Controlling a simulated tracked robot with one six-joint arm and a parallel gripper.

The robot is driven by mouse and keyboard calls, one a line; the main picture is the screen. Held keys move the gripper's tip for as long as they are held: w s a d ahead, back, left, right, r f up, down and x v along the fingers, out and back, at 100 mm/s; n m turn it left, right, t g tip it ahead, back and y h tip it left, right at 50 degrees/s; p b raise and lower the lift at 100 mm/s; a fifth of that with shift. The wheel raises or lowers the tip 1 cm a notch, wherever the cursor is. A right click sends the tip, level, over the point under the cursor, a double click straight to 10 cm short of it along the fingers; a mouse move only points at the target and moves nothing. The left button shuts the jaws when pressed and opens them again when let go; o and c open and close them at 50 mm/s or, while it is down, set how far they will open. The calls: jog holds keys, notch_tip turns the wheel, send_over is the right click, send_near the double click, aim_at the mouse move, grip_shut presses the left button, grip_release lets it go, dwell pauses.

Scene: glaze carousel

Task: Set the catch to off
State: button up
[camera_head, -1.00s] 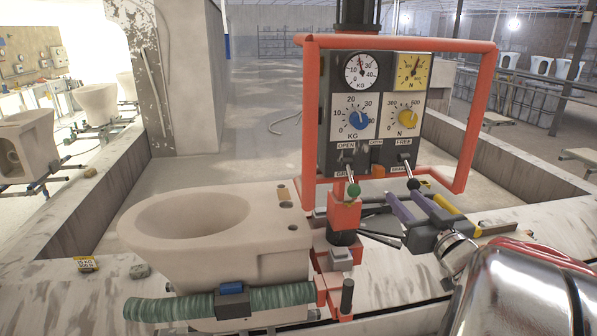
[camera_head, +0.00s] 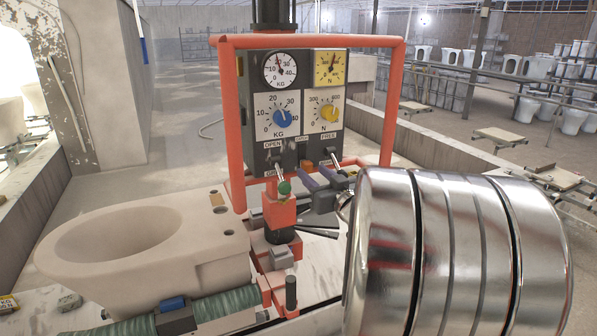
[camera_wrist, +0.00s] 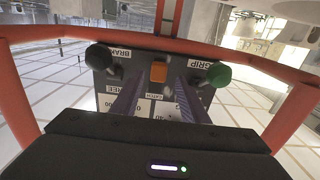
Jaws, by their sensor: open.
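The control panel (camera_head: 296,100) sits inside an orange-red tube frame. Small switches and labels run along its lower edge. In the wrist view the panel is upside down: an orange block (camera_wrist: 158,72), apparently the catch, stands near the CATCH label, between a dark knob (camera_wrist: 98,56) on the BRAKE side and a green knob (camera_wrist: 219,74) on the GRIP side. The block also shows in the head view (camera_head: 306,165). My gripper (camera_wrist: 156,88) is open and empty, its purple fingers pointing at the panel either side of the block in the picture. Contact cannot be told.
The frame's lower bar (camera_wrist: 170,46) crosses the wrist view near the knobs. A beige toilet bowl (camera_head: 130,240) lies left of the panel, with a green ribbed hose (camera_head: 225,305) in front. My shiny arm link hides the lower right of the head view.

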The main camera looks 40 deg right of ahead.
aim_at(308, 168)
jog(key=shift+x, duration=1.65)
jog(key=shift+c, duration=0.2)
grip_shut()
